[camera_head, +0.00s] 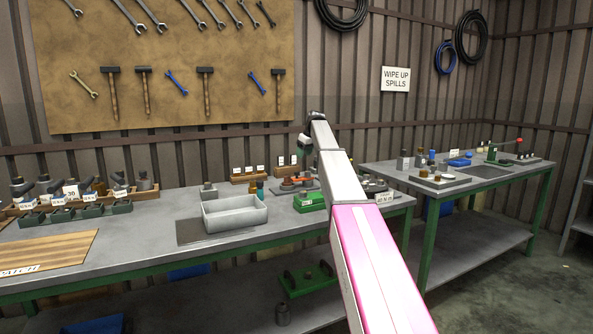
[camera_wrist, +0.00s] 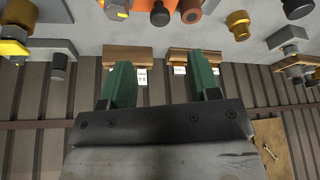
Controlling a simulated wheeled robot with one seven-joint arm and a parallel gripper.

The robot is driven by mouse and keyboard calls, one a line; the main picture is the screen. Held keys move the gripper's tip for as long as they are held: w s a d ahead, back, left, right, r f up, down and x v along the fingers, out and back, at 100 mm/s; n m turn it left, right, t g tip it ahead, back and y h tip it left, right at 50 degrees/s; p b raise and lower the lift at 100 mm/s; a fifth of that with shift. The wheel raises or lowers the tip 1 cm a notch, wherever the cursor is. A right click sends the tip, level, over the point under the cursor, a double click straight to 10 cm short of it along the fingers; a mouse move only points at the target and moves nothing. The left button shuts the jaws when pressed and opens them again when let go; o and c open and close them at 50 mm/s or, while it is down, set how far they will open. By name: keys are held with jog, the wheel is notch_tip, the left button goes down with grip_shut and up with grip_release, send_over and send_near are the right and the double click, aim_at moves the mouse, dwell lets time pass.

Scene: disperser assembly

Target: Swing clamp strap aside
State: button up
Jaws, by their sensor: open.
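My gripper (camera_wrist: 162,82) is open, with two green fingers apart and nothing between them in the wrist view. That view is upside down, with the bench top along its upper edge. In the camera_head view my arm reaches over the bench and hides part of the work area. A green fixture (camera_head: 309,201) stands on the bench below the arm's end. I cannot tell which part is the clamp strap.
A grey open bin (camera_head: 234,215) stands left of the fixture. Small wooden blocks with white labels (camera_head: 243,174) stand along the back edge. A brass-coloured part (camera_wrist: 238,24) lies to the right in the wrist view. A second bench (camera_head: 470,177) stands at the right.

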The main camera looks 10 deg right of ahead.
aim_at(297, 172)
jog(key=x, duration=1)
jog(key=shift+w+f, duration=0.1)
jog(key=shift+f, duration=0.2)
grip_shut()
